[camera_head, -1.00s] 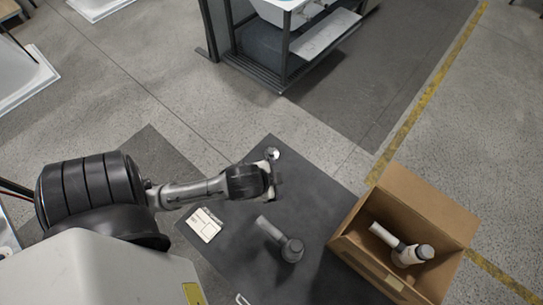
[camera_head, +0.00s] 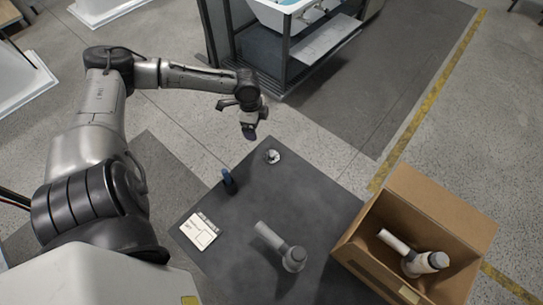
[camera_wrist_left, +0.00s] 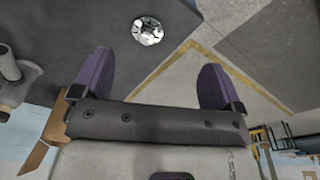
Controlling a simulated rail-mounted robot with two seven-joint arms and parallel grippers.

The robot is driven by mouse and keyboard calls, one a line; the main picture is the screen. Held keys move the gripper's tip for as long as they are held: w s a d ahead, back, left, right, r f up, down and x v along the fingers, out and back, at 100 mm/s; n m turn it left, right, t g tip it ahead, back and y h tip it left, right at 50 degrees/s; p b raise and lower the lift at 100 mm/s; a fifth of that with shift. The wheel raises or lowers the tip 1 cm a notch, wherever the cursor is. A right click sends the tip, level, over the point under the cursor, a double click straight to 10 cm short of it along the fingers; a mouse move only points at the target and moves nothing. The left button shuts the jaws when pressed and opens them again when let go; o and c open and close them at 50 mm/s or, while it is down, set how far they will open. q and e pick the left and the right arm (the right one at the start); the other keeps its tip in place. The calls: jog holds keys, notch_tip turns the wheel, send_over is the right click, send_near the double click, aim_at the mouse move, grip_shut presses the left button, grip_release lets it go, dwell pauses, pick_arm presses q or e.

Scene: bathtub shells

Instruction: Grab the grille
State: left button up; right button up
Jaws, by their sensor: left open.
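The grille, a small round silver piece with dark openings (camera_head: 273,156), lies on the dark mat (camera_head: 310,200) near its far corner. It also shows in the left wrist view (camera_wrist_left: 147,31), beyond the gap between the fingers. My left gripper (camera_head: 248,128) is raised, just to the far left of the grille and apart from it. In the left wrist view its two purple-blue fingers (camera_wrist_left: 157,62) are spread with nothing between them. My right gripper is not in view.
A grey pipe fitting (camera_head: 283,250), a white label card (camera_head: 200,231) and a dark blue upright item (camera_head: 228,180) are on the mat. An open cardboard box (camera_head: 440,210) holding another fitting (camera_head: 415,258) stands at right. A metal-framed rack (camera_head: 285,60) stands behind.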

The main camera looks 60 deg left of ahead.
pick_arm(q)
jog(key=d+h, duration=0.1)
jog(key=d, duration=0.1)
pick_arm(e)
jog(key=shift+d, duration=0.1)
pick_arm(q)
jog(key=m+b, duration=0.1)
jog(key=m, duration=0.1)
send_over(271, 153)
jog(key=a, duration=0.2)
jog(key=shift+t+h, duration=0.4)
jog(key=f, duration=0.6)
jog(key=shift+s+d+f, duration=0.25)
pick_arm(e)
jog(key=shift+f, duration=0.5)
pick_arm(q)
jog(key=shift+x, duration=0.95)
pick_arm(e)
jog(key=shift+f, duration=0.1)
pick_arm(q)
jog(key=x, duration=0.3)
jog(key=shift+s+d+f, duration=0.15)
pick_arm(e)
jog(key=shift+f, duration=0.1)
pick_arm(q)
jog(key=shift+d+f+b, duration=0.1)
jog(key=shift+f+b, duration=0.2)
jog(key=shift+f, duration=0.4)
jog(key=shift+c, duration=0.3)
jog(key=c, duration=1)
